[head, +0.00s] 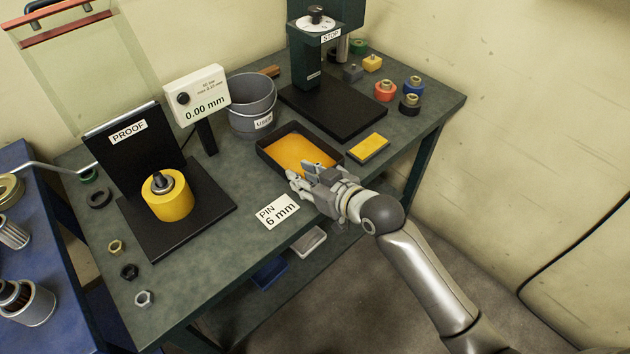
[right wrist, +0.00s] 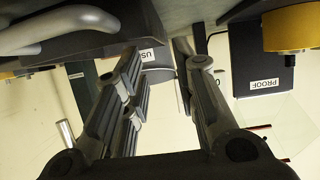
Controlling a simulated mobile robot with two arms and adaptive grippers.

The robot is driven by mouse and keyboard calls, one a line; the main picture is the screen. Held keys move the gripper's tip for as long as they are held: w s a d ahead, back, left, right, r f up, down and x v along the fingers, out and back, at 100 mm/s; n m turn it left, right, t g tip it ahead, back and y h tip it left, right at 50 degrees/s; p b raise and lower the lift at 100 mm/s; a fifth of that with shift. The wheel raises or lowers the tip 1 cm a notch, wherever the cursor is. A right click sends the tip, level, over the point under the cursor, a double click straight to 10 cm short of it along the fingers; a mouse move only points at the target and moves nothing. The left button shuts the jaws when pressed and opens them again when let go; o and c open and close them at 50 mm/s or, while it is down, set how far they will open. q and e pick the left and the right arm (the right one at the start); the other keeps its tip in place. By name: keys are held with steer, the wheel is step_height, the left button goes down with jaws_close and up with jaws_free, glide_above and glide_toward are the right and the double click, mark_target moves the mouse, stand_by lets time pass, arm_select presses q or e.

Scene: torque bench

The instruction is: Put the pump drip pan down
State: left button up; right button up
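The drip pan (head: 262,150) is a shallow black tray with an orange-yellow inside. It sits flat on the green bench between the grey bucket and the yellow block. My right gripper (head: 303,173) is at the pan's near edge, and its hand hides the near right corner. In the right wrist view its two fingers (right wrist: 165,65) stand apart, with nothing seen held between them. A light grey curved bar (right wrist: 70,22) beside a dark wall shows close at the upper left there. Whether the fingers touch the pan cannot be told. My left gripper is not in view.
A grey bucket (head: 252,106) and a gauge stand (head: 196,92) are behind and left. A dark press (head: 320,60) stands at the back. A "PIN 6 mm" card (head: 278,211) lies in front.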

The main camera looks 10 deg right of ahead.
steer(key=shift+v, duration=2.05)
